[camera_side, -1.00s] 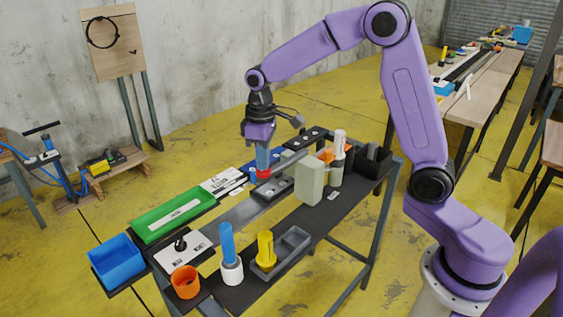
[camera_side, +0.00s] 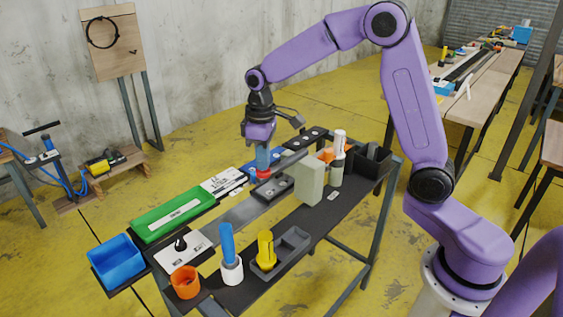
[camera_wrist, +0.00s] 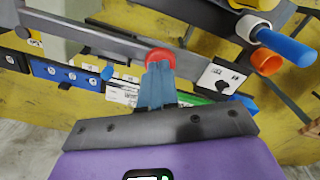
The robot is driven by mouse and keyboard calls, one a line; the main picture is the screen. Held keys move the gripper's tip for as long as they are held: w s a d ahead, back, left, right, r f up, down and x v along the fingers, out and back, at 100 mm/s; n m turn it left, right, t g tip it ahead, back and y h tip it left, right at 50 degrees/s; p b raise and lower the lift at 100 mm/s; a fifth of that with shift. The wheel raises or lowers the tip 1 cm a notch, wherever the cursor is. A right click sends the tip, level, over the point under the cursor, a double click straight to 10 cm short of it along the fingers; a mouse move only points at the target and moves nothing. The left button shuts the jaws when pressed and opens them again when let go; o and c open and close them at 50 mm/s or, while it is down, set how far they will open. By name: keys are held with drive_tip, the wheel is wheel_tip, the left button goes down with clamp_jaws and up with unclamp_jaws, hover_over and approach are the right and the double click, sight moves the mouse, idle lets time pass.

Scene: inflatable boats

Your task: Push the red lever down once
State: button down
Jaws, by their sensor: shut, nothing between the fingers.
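The red lever (camera_side: 263,174) shows as a small red end beside the dark block in the middle of the black bench. In the wrist view its round red end (camera_wrist: 160,55) lies at the tips of my blue fingers. My gripper (camera_side: 264,165) points down with its fingers shut and nothing between them. The fingertips (camera_wrist: 158,68) are right over the red end and appear to touch it. They hide part of it, and the rest of the lever cannot be made out.
A grey-green box (camera_side: 309,180) stands right of the lever. A green tray (camera_side: 172,213), blue bin (camera_side: 117,261), orange cup (camera_side: 185,282), blue-handled tool (camera_side: 227,243) and yellow piece (camera_side: 265,248) stand toward the front left. A grey rail (camera_side: 245,212) runs along the bench.

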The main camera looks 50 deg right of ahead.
drive_tip(key=shift+f, duration=0.1)
drive_tip(key=shift+d+f, duration=0.1)
drive_tip(key=shift+f, duration=1.7)
drive_tip(key=shift+r, duration=4.65)
drive_tip(key=s+f+n, duration=0.2)
drive_tip(key=s+n, duration=0.1)
drive_tip(key=s, duration=1.2)
drive_tip(key=s+f+n, duration=0.2)
drive_tip(key=s+n, duration=0.1)
drive_tip(key=s, duration=1.3)
drive_tip(key=shift+s+n, duration=0.3)
